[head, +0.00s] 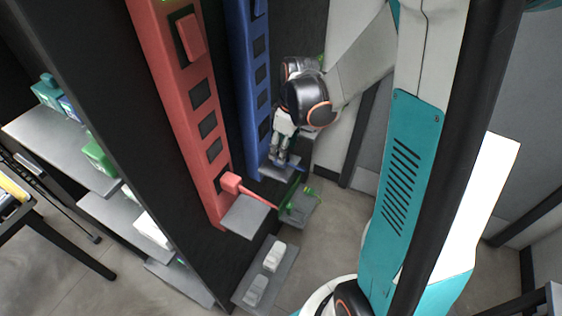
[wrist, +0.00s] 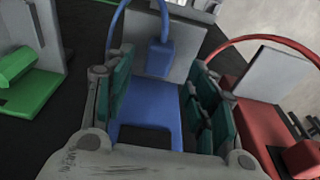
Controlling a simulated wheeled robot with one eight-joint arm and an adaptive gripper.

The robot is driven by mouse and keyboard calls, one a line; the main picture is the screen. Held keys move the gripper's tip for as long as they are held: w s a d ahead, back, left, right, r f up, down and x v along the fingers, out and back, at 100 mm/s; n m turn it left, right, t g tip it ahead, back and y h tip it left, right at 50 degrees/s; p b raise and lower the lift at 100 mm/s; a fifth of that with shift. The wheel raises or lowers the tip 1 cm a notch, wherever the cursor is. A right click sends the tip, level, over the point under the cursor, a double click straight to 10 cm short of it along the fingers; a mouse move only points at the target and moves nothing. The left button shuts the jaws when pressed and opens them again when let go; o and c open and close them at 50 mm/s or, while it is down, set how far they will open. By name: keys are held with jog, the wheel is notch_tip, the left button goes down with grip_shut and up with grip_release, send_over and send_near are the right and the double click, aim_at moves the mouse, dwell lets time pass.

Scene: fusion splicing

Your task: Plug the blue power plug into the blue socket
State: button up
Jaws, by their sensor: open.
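The blue socket strip (head: 250,70) stands upright on the dark panel, with a column of dark square outlets. The blue power plug (wrist: 160,57) is in the wrist view, resting against a grey shelf, with a blue cable arching up from it. In the head view, a bit of blue (head: 288,166) shows at my gripper's tips over the small shelf (head: 282,176). My gripper (head: 280,157) is open at the strip's lower end. In the wrist view, its green-padded fingers stand on either side of the strip's lower end, the plug showing beyond them between the tips.
A red socket strip (head: 175,100) with a red plug (head: 231,183) is left of the blue one. A green plug (head: 299,199) sits near the lower shelf. White plugs (head: 274,256) lie on a shelf below. Side shelves (head: 65,150) hold boxes at far left.

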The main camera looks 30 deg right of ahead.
jog(key=f+b, duration=0.2)
jog(key=f, duration=0.1)
jog(key=w+f, duration=0.1)
jog(key=f, duration=0.1)
jog(key=shift+a+f+b, duration=0.1)
jog(key=shift+a+b, duration=0.1)
jog(key=shift+b, duration=0.2)
jog(key=c, duration=1.1)
